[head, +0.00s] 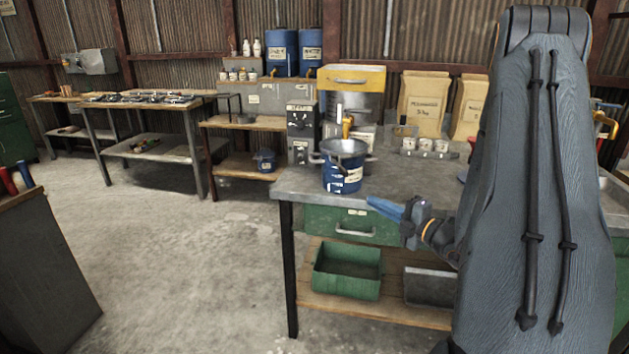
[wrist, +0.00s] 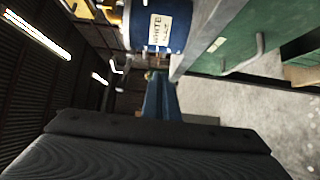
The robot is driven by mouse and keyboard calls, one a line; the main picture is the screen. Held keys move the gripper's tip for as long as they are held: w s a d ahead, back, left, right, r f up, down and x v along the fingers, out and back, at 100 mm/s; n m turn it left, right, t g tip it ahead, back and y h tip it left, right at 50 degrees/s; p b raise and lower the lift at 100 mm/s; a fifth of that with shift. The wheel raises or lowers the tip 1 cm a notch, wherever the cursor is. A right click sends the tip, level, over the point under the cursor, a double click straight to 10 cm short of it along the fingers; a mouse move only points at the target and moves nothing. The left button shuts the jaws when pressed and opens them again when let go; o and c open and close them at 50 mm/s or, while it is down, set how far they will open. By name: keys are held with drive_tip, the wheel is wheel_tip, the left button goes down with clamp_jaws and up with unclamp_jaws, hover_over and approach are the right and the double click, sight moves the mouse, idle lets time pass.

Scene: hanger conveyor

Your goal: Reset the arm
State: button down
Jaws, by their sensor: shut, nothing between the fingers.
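My gripper (head: 376,204) has blue fingers and is shut and empty. In the head view it points left, in front of the green drawer of the metal-topped workbench (head: 290,186). My dark grey arm fills the right side of that view and hides part of the bench. The shut fingers (wrist: 160,92) show in the middle of the wrist view, where the picture is turned on its side. The bucket also shows in the wrist view (wrist: 178,25), apart from the fingers.
A grey cabinet (head: 45,270) is at the left front. The concrete floor between is clear.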

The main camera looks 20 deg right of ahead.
drive_tip(key=s+a+n+g+y, duration=0.2)
drive_tip(key=a+n+g+y, duration=0.15)
drive_tip(key=a+n, duration=0.4)
drive_tip(key=s+a+n+g+y, duration=0.3)
drive_tip(key=a+n+g, duration=0.2)
drive_tip(key=a, duration=0.6)
drive_tip(key=s+a+f+n+g+h, duration=0.2)
drive_tip(key=s+a+n+g, duration=0.75)
drive_tip(key=n, duration=0.45)
drive_tip(key=s+d+n+h, duration=0.2)
drive_tip(key=s+n+h, duration=0.2)
drive_tip(key=n, duration=0.8)
drive_tip(key=s+d+r+n+t+h, duration=0.1)
drive_tip(key=s+n+h, duration=0.3)
drive_tip(key=n, duration=0.7)
drive_tip(key=shift+d+n+h, duration=0.35)
drive_tip(key=shift+h, duration=0.8)
drive_tip(key=shift+d, duration=0.1)
